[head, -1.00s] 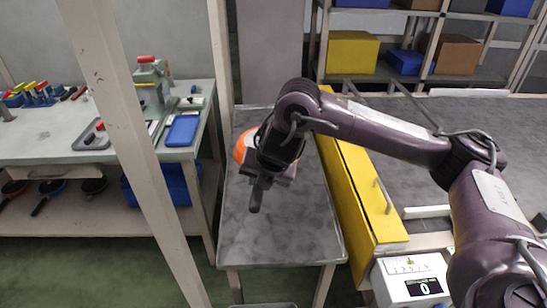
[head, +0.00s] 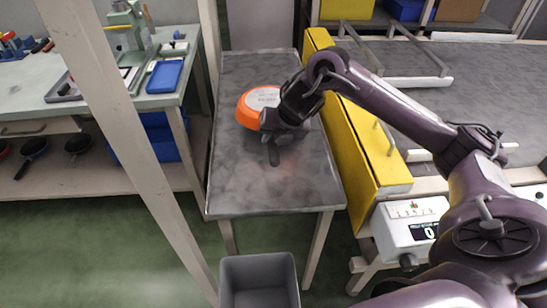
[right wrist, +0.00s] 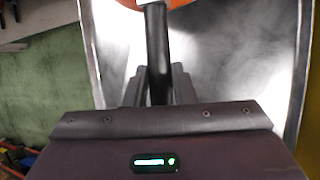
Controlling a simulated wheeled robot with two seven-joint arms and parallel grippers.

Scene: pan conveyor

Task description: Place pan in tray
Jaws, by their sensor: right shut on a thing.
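The orange pan (head: 247,108) has a pale grey round face and is at the left middle of the grey metal table (head: 235,190). I cannot tell whether it touches the table. My right gripper (head: 275,138) is shut on its black handle, whose end sticks out towards the near side. In the right wrist view the black handle (right wrist: 157,45) stands between the fingers, with a strip of orange pan (right wrist: 190,3) at the top edge. A grey open tray-like bin (head: 260,262) sits below the table's near edge, partly cut off. My left gripper is not in view.
A yellow guard (head: 370,160) runs along the table's right side beside the conveyor (head: 480,85). A white scale-like box (head: 412,230) stands at its near end. A pale post (head: 125,150) crosses at left, before a cluttered workbench (head: 110,100). The table's near half is clear.

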